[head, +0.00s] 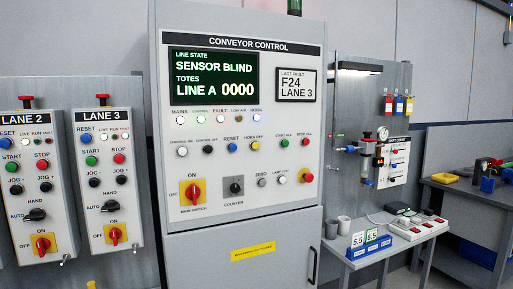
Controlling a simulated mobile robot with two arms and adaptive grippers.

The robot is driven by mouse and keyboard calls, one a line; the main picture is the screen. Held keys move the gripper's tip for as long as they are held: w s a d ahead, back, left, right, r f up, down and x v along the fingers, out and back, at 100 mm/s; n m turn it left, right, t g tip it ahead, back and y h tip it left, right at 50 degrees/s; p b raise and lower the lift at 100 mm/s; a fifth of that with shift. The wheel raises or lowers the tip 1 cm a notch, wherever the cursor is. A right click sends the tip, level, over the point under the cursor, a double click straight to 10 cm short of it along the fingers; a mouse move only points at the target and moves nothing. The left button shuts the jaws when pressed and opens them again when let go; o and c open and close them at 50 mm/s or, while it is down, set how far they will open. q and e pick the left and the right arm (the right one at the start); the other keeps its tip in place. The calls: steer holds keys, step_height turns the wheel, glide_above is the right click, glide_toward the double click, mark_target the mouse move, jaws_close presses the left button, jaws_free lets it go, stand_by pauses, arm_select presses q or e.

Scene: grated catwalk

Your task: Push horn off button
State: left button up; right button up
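The horn off button (255,145) is a small round yellow button under a "HORN OFF" label, in the push-button row of the grey conveyor control cabinet (240,218). A blue reset button (233,147) is to its left, and a green start all button (284,143) is to its right. A pale lamp (257,117) labelled horn is just above it. Nothing covers the button. Neither of my grippers shows in the head view.
The display (213,77) reads "SENSOR BLIND". A red emergency knob (308,177) and a black counter switch (235,186) are lower on the panel. Lane 3 panel (105,210) stands left. A small table (385,243) with cups and blocks stands right.

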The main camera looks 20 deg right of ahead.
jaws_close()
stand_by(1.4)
